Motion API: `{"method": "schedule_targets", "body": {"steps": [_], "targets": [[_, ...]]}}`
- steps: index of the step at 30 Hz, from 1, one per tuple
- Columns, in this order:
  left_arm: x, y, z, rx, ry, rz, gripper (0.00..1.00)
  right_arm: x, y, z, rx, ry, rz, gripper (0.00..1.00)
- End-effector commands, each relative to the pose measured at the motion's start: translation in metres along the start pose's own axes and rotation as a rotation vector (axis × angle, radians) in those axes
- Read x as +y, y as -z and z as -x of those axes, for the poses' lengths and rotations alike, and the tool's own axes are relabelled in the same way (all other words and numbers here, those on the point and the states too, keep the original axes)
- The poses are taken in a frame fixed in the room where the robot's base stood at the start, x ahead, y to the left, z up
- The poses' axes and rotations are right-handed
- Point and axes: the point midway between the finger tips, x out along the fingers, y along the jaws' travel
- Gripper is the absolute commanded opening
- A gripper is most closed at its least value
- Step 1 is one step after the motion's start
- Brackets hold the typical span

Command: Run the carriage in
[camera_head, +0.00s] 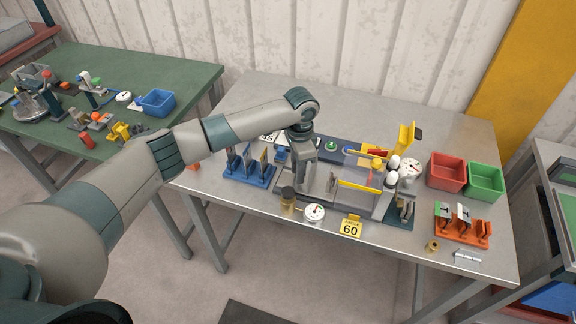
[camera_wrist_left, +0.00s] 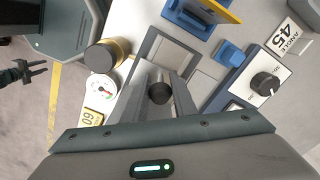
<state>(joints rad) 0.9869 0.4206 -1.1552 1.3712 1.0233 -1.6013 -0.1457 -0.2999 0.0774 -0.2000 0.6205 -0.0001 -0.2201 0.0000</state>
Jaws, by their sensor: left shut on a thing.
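The panel bender (camera_head: 375,205) stands in the middle of the metal table, with a yellow bar across it and white-topped knobs at its right. My left gripper (camera_head: 304,188) reaches down over its left end. In the left wrist view its fingers (camera_wrist_left: 159,90) are shut on a dark round knob (camera_wrist_left: 159,94). A grey framed plate (camera_wrist_left: 163,57) lies just beyond the knob; I cannot tell whether it belongs to the carriage. The gripper hides the knob in the head view. My right gripper (camera_wrist_left: 37,68) shows small at the left wrist view's edge, fingers apart and empty.
A blue rack (camera_head: 249,174) stands left of the bender, a brass cylinder (camera_head: 288,198) and a dial gauge (camera_head: 314,212) in front. A yellow 60 sign (camera_head: 350,227) is at the front. Red (camera_head: 447,172) and green (camera_head: 486,182) bins and an orange rack (camera_head: 462,229) stand right.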

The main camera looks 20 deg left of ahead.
Motion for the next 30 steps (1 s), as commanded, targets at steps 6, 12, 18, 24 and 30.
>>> {"method": "schedule_targets", "body": {"steps": [6, 12, 18, 24, 30], "targets": [[0.026, 0.035, 0.002, 0.003, -0.003, -0.003, 0.0, 0.001, 0.001, 0.011, 0.0, -0.001, 0.0, 0.31], [0.029, 0.04, 0.001, 0.002, -0.001, 0.0, 0.0, 0.003, 0.0, 0.011, -0.001, -0.003, 0.001, 0.31], [0.029, 0.04, 0.001, 0.003, -0.001, 0.0, 0.29, 0.004, 0.0, 0.011, -0.001, -0.003, 0.001, 0.31], [0.029, 0.04, 0.001, 0.002, -0.001, 0.0, 0.42, 0.003, 0.0, 0.011, -0.001, -0.003, 0.001, 0.31], [0.029, 0.04, 0.001, 0.002, -0.001, -0.001, 0.42, 0.003, 0.0, 0.011, -0.001, -0.003, 0.001, 0.31]]}}
